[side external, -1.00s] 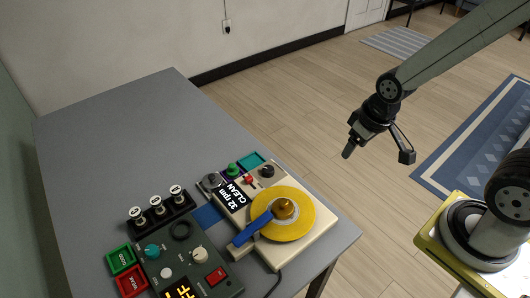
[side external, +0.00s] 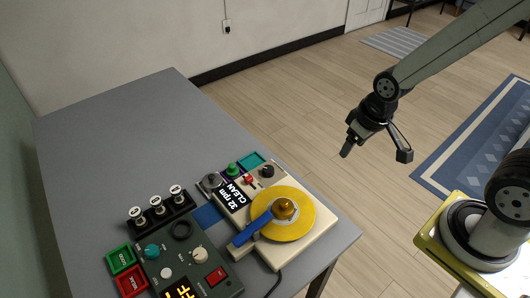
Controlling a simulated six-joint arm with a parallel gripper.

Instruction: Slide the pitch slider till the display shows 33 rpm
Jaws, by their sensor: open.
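A cream turntable unit (side external: 308,247) sits near the table's right corner, with a yellow disc (side external: 297,225) and a blue arm (side external: 250,233) across its edge. Its black display (side external: 234,197) reads "32 rpm" and "CLEAN". A small red slider knob (side external: 250,180), probably the pitch slider, is beyond the display, with a dark round knob (side external: 267,171) to its right. My gripper (side external: 374,152) is open and empty, up in the air to the right of the turntable, well apart from it.
A dark green control box (side external: 222,260) with knobs and a red switch stands left of the turntable. Green (side external: 119,258) and red (side external: 131,281) trays and a rack of several white-topped pieces (side external: 155,205) are nearby. The grey table's far part (side external: 140,120) is clear.

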